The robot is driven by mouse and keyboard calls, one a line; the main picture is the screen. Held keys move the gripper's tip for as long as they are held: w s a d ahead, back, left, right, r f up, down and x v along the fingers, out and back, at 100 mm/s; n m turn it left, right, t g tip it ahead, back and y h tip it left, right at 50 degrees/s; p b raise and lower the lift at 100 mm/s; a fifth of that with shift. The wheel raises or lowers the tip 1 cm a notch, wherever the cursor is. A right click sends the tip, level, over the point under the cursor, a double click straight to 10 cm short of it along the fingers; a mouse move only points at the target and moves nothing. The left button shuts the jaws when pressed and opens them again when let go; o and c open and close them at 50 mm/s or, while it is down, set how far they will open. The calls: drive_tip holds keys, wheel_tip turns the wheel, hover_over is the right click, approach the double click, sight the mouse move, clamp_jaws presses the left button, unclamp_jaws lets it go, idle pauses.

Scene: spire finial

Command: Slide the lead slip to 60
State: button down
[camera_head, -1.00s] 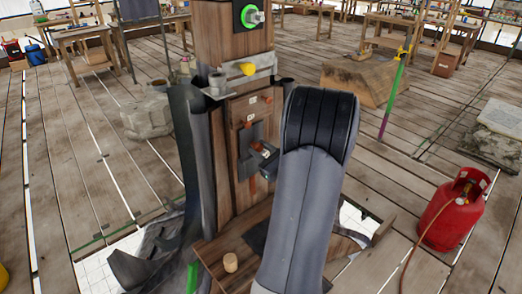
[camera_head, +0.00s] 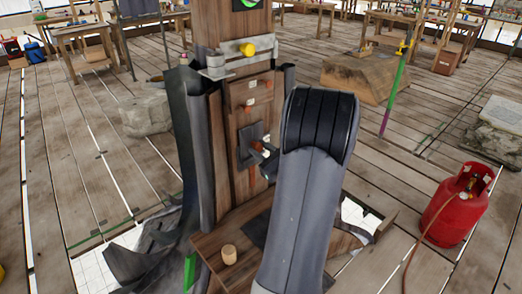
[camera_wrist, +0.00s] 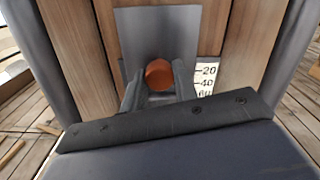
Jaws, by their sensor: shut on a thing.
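The lead slip is a flat grey plate on the face of a wooden post; in the wrist view the lead slip (camera_wrist: 150,28) stands upright in the middle. A round copper-orange knob (camera_wrist: 158,73) sits at its lower part. My gripper (camera_wrist: 158,92) is shut on this knob, a finger on each side. A white scale (camera_wrist: 207,76) marked 20, 40 and a partly covered 60 is to the right of the plate. The plate's bottom edge is hidden. In the head view the plate (camera_head: 246,138) is small, and my gripper (camera_head: 262,154) reaches it from the right.
The wooden post (camera_head: 222,32) carries a bracket with a yellow knob (camera_head: 248,50) above the slip. A wooden ledge (camera_head: 212,240) with a cork-like stub (camera_head: 229,254) is below. A red gas bottle (camera_head: 452,208) stands at right. Open plank floor lies between.

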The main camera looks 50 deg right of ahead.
drive_tip(key=c, duration=1.1)
unclamp_jaws()
drive_tip(key=s+a+b, duration=0.1)
drive_tip(key=s+b, duration=0.1)
drive_tip(key=s, duration=0.8)
drive_tip(key=shift+s, duration=0.4)
drive_tip(key=shift+w+a, duration=0.1)
drive_tip(key=shift+w, duration=0.05)
drive_tip(key=w+p, duration=0.1)
drive_tip(key=w, duration=0.2)
drive_tip(key=w+d+p, duration=0.1)
drive_tip(key=w, duration=0.3)
drive_tip(key=w+r+p, duration=0.1)
drive_tip(key=w, duration=0.2)
drive_tip(key=shift+w+d, duration=0.15)
drive_tip(key=shift+w, duration=0.25)
drive_tip(key=shift+s+r+p, duration=0.1)
drive_tip(key=shift+r+p, duration=0.6)
